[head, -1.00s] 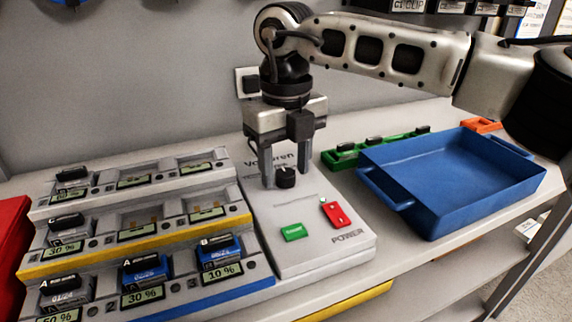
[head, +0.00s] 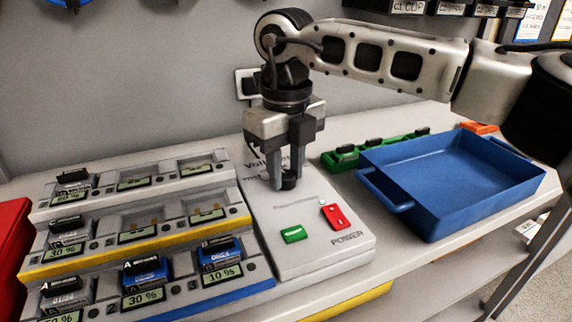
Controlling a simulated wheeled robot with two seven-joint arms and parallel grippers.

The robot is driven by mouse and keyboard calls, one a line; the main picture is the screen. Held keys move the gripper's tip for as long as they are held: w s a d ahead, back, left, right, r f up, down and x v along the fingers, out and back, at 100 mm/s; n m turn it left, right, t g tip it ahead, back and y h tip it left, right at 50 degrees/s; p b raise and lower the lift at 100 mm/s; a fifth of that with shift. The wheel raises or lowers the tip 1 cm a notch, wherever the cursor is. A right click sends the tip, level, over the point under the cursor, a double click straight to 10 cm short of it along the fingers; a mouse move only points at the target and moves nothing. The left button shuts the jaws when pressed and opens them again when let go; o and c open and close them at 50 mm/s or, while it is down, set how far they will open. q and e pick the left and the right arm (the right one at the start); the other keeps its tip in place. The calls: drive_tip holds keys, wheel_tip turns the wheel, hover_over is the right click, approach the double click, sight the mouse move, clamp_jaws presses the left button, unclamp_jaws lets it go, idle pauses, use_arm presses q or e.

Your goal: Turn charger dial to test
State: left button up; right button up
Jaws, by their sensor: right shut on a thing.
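The black charger dial (head: 288,182) sits on the top of the grey control panel (head: 330,262), beside the charger's rows. My right gripper (head: 287,183) points down from above, with its fingers closed around the dial. The fingers hide part of the dial and most of the lettering behind it, so I cannot read the dial's setting. A green button (head: 293,234) and a red power switch (head: 337,217) are on the panel in front of the dial. My left gripper is out of view.
The stepped charger (head: 150,262) on the left holds several batteries in labelled slots. A blue tray (head: 450,180) stands to the right, with a green rack (head: 352,158) behind it. A red box (head: 12,245) is at the far left edge.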

sight(286, 174)
drive_tip(key=n, duration=0.3)
drive_tip(key=shift+r+p, duration=0.15)
drive_tip(key=shift+p, duration=0.2)
drive_tip(key=shift+n, duration=1.2)
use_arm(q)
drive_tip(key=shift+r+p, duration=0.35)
use_arm(e)
drive_tip(key=shift+w+n, duration=0.1)
drive_tip(key=shift+n, duration=1)
drive_tip(key=o, duration=1)
drive_tip(key=shift+c, duration=0.2)
use_arm(q)
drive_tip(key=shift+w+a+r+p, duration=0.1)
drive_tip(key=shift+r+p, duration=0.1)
drive_tip(key=shift+p, duration=0.45)
use_arm(e)
wheel_tip(286, 174, up, 16)
